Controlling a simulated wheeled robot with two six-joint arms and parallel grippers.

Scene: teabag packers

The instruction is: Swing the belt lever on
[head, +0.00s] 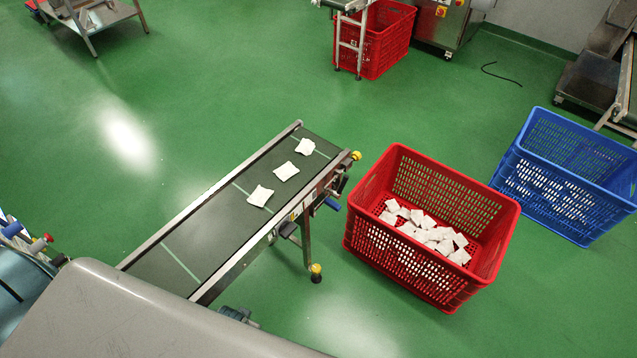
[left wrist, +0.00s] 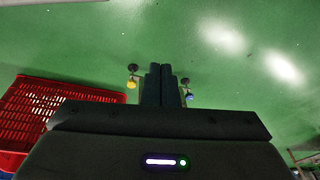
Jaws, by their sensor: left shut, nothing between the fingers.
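The conveyor belt (head: 210,222) runs diagonally in the head view with several white teabags, one of them a teabag (head: 286,171), near its far end. A blue handle (head: 332,203) sticks out low on its right side by the far end; it may be the belt lever, but I cannot tell its setting. My left gripper (left wrist: 167,68) is shut and empty in the left wrist view, with fingers together over green floor. A yellow knob (left wrist: 131,84) and a blue knob (left wrist: 189,97) show on either side of the fingers; contact is not visible. My right gripper is not in view.
A red crate (head: 372,222) holding several teabags stands right of the belt's far end. A blue crate (head: 540,180) stands further right, and another red crate (head: 395,45) at the back. A large smooth grey surface hides the belt's near end. Open floor lies left of the belt.

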